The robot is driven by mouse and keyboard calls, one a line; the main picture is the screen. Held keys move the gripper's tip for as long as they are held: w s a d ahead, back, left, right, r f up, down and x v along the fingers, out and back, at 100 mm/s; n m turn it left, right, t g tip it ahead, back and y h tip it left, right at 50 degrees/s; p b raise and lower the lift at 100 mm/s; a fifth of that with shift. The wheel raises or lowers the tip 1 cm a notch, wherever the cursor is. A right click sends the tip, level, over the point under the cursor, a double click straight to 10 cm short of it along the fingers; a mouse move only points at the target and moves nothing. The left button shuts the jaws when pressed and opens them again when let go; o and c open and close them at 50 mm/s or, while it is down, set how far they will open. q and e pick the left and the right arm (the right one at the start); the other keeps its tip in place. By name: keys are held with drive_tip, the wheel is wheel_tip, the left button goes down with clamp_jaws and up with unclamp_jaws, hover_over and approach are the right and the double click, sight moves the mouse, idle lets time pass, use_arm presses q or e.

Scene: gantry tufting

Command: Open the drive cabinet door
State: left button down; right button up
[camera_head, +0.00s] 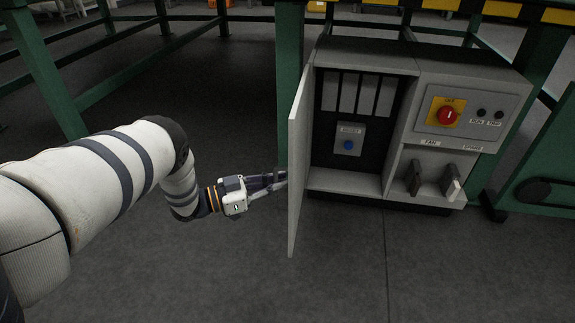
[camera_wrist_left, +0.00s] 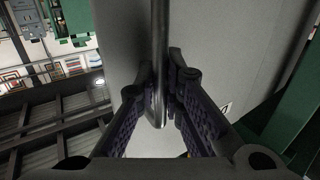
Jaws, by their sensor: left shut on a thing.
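The grey drive cabinet (camera_head: 350,180) stands on the floor at the right in the head view. Its door (camera_head: 297,165) is hinged on the left and stands swung open, seen nearly edge-on. My left gripper (camera_head: 280,178) is at the outer face of the door. In the left wrist view its fingers (camera_wrist_left: 160,105) are closed around a bar-shaped grey handle (camera_wrist_left: 159,60) in front of the door's face. My right gripper is in neither view.
The control panel (camera_head: 462,118) right of the opening has a red rotary switch (camera_head: 447,116) on yellow. Below it sit two dark switches (camera_head: 414,178) in a recess. Green frame legs (camera_head: 290,80) stand behind and beside the cabinet. The floor (camera_head: 200,270) in front is clear.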

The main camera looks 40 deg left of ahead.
use_arm(q)
drive_tip(key=shift+s+a+f, duration=0.1)
drive_tip(key=shift+s+a, duration=0.25)
drive_tip(key=shift+a, duration=0.25)
drive_tip(key=shift+s+a+f, duration=0.1)
drive_tip(key=shift+s+a, duration=0.2)
drive_tip(key=shift+a, duration=0.25)
drive_tip(key=c, duration=1.7)
unclamp_jaws()
drive_tip(key=shift+r, duration=0.15)
drive_tip(key=v, duration=1.2)
